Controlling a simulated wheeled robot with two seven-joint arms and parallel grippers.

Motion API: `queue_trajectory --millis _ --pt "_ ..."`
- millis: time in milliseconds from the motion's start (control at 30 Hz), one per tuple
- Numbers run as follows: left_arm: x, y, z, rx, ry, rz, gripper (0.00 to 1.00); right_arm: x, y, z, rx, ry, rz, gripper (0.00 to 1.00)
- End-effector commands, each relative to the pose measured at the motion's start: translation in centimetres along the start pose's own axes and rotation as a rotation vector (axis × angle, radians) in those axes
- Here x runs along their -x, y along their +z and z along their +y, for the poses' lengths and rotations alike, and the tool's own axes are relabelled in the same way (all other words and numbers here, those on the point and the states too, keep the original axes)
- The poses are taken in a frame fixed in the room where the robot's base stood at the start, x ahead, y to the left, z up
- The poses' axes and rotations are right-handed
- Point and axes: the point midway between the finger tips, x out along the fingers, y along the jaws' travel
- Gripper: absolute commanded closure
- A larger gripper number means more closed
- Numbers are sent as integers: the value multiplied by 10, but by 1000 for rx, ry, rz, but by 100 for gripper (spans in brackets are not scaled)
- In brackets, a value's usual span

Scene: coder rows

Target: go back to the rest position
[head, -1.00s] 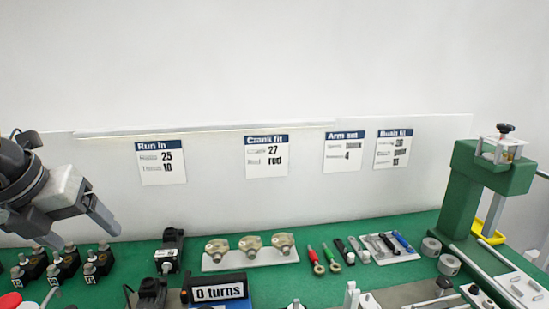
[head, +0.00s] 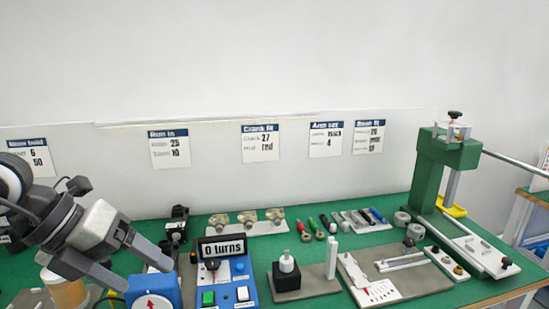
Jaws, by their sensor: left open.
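My left gripper (head: 148,271) comes in from the left, above the left front of the green bench. Its two fingers are spread apart, pointing down and right, with nothing seen between them. The fingers are close to a blue block with a white dial and red arrow (head: 152,302), partly overlapping it in the picture; I cannot tell whether they touch. My right gripper is not in view.
A control box reading "0 turns" (head: 222,247) stands right of my gripper. Several tools lie along the back. A tan cylinder (head: 66,290) is under my left arm.

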Motion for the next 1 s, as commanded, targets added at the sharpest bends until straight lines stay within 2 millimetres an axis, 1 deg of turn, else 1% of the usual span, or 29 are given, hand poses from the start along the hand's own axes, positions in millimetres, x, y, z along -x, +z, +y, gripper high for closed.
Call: queue_trajectory --millis 33,67,167,200,267,300,333,367,400,433,467,500,567,600,667,700,767,800,867,900,1000 --pt "-14 -9 -11 -3 -79 41 23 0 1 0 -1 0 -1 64" --pt "-20 -14 -19 -4 -132 61 23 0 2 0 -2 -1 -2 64" --pt "-43 -34 -53 16 -364 142 23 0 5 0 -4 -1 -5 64" --pt "-50 -43 -69 43 -488 173 23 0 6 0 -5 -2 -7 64" --pt "-57 -54 -95 116 -697 209 23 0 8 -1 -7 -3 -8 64" --pt "-59 -57 -110 193 -848 219 23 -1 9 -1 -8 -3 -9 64" --pt "-58 -56 -118 267 -961 217 23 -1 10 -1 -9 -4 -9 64" --pt "-58 -54 -124 355 -1067 207 23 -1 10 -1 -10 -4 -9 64" --pt "-58 -47 -125 489 -1194 181 23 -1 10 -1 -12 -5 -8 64" --pt "-60 -40 -122 600 -1276 152 23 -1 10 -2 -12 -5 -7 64" --pt "-64 -34 -115 720 -1344 119 23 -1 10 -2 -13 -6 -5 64" --pt "-72 -25 -101 894 -1415 65 23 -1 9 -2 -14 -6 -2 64" --pt "-93 -18 -69 1177 -1469 -27 23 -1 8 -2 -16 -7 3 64" --pt "-111 -19 -44 1371 -1469 -92 23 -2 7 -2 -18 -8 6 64" --pt "-139 -28 -9 1624 -1427 -173 23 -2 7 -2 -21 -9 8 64" --pt "-158 -40 12 1773 -1380 -216 23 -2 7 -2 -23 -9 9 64" --pt "-184 -62 39 1975 -1289 -268 23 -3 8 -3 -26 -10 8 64" --pt "-200 -79 54 2091 -1222 -294 23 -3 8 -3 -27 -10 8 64" --pt "-220 -105 71 2241 -1121 -317 23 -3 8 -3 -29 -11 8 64" --pt "-231 -122 80 2322 -1057 -328 23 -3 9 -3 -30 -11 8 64" --pt "-249 -156 93 2470 -925 -337 23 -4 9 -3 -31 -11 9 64"
